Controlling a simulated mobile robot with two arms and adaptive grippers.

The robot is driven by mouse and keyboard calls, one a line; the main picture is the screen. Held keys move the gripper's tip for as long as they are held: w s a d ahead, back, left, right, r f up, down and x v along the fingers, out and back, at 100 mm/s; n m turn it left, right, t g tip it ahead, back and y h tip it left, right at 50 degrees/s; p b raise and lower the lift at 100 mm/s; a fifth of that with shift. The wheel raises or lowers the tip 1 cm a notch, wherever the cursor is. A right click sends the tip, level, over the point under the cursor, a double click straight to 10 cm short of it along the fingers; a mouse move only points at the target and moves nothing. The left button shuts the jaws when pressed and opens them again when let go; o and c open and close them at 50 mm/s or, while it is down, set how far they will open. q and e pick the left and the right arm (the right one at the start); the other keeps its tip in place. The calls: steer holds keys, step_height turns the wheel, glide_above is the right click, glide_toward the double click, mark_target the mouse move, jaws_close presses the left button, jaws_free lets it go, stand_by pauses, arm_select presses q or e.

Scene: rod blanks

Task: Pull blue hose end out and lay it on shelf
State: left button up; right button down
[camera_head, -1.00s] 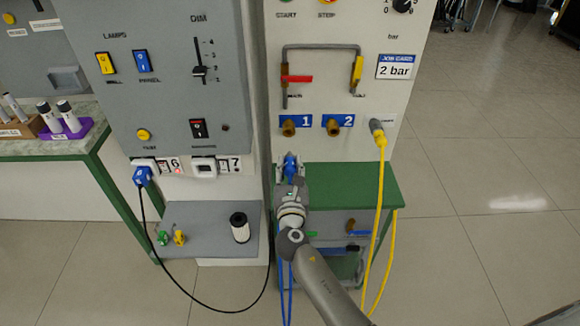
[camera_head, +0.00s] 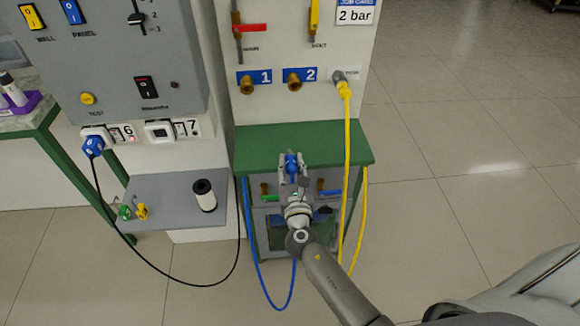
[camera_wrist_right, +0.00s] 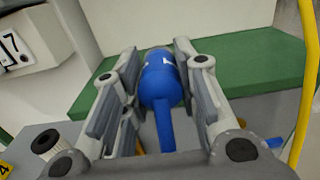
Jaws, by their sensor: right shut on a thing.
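My right gripper (camera_head: 291,166) is shut on the blue hose end (camera_wrist_right: 162,88), a blue plug body with a pale tip. In the head view it appears over the front part of the green-topped shelf (camera_head: 345,140); I cannot tell whether it touches. In the right wrist view the plug sits between the two grey fingers and points away from me. Its blue hose (camera_head: 262,285) hangs in a loop below the shelf. Brass ports 1 (camera_head: 247,84) and 2 (camera_head: 294,80) on the panel above have nothing plugged in. My left gripper is not in view.
A yellow hose (camera_head: 348,140) runs from the panel's right port past the shelf's right side. On the left, a grey ledge (camera_head: 165,190) holds a white cylinder (camera_head: 204,195) and small green and yellow parts.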

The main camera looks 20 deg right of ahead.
steer(key=x, duration=0.1)
steer(key=b+x, duration=0.1)
steer(key=x, duration=0.1)
steer(key=shift+w+d+f, duration=0.1)
steer(key=shift+w+f, duration=0.15)
steer(key=shift+f, duration=0.15)
steer(key=b+x, duration=0.1)
steer(key=x, duration=0.1)
steer(key=f+b+x, duration=0.1)
steer(key=x, duration=0.2)
steer(key=shift+w+f+b, duration=0.1)
steer(key=shift+f+b, duration=0.4)
steer(key=shift+b, duration=0.05)
steer(key=shift+f+b, duration=0.7)
steer(key=shift+f, duration=0.1)
